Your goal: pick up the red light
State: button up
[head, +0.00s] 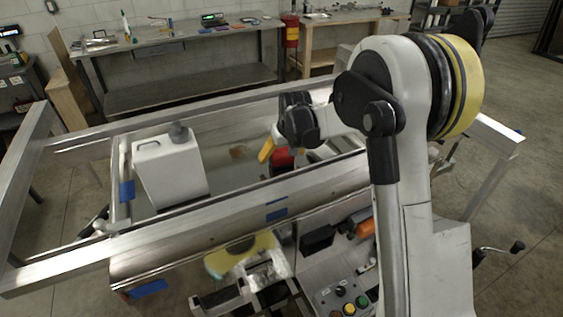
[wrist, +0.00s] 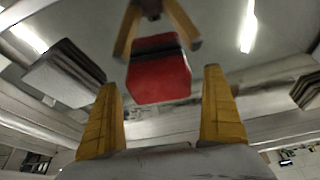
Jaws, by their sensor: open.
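The red light (wrist: 158,82) shows in the middle of the wrist view as a red block with a dark band along its top edge. In the head view the red light (head: 283,158) is inside the metal trailer (head: 225,140), partly hidden by my arm. My gripper (wrist: 160,88) is open, with one yellow finger on each side of the red light in the picture and a visible gap to each. I cannot tell how far ahead of the fingertips it is. In the head view one yellow fingertip of my gripper (head: 267,150) shows beside the light.
A pale jug (head: 170,168) with a dark cap stands in the trailer, left of my gripper. The trailer's front rail (head: 240,213) runs between my base and the light. Yellow shapes at the top of the wrist view look like a reflection. A workbench (head: 180,42) stands behind.

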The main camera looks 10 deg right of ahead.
jog(key=shift+f, duration=0.2)
jog(key=c, duration=1.4)
jog(key=shift+o, duration=0.2)
jog(key=shift+r, duration=0.2)
